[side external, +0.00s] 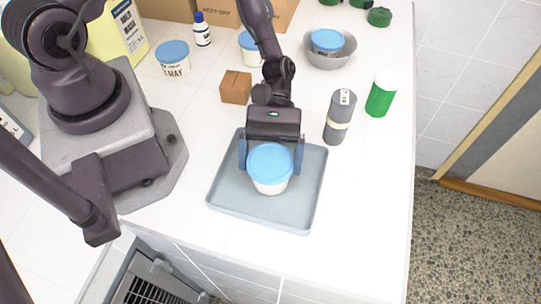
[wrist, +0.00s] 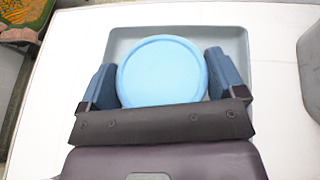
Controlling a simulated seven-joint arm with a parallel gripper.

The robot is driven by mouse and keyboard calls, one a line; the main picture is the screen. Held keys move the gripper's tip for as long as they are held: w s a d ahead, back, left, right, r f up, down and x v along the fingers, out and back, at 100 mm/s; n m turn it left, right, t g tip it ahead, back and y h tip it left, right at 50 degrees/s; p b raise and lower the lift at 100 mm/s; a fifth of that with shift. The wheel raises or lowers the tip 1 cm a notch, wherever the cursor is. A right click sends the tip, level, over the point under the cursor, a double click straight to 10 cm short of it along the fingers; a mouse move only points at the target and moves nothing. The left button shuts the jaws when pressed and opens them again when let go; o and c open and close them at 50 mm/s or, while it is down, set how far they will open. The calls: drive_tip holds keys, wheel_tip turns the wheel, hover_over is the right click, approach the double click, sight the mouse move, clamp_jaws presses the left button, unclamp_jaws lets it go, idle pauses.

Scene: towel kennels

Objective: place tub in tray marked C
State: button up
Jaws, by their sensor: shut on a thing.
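A white tub with a blue lid (side external: 270,167) is between the fingers of my gripper (side external: 271,160). The gripper is shut on it, with one finger on each side. The grey-blue tray (side external: 224,196) lies under and around the tub. The tub looks upright; I cannot tell whether it touches the tray floor. In the wrist view the blue lid (wrist: 162,71) fills the space between both fingers, and the tray (wrist: 237,45) shows behind it. No letter C is visible on the tray in either view.
A grey bottle (side external: 339,117) and a green-and-white canister (side external: 381,96) stand right of the tray. A small brown box (side external: 236,87) and another blue-lidded tub (side external: 173,58) are behind. A grey bowl (side external: 331,52) holds a tub. The counter's right edge is near the canister.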

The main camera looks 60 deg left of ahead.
drive_tip(key=o, duration=0.8)
drive_tip(key=shift+a, duration=0.1)
drive_tip(key=v, duration=1.2)
drive_tip(key=s+a+r+m+t+y, duration=0.2)
drive_tip(key=s+r+m+t+y, duration=0.1)
drive_tip(key=r, duration=0.5)
drive_tip(key=s+a+r+m+t+y, duration=0.3)
drive_tip(key=r+m+t+y, duration=0.1)
drive_tip(key=r, duration=0.5)
drive_tip(key=s+a+r+m+t+y, duration=0.2)
drive_tip(key=s+r+m+t+y, duration=0.2)
drive_tip(key=r, duration=0.5)
drive_tip(key=shift+a+t, duration=0.4)
drive_tip(key=shift+t, duration=0.6)
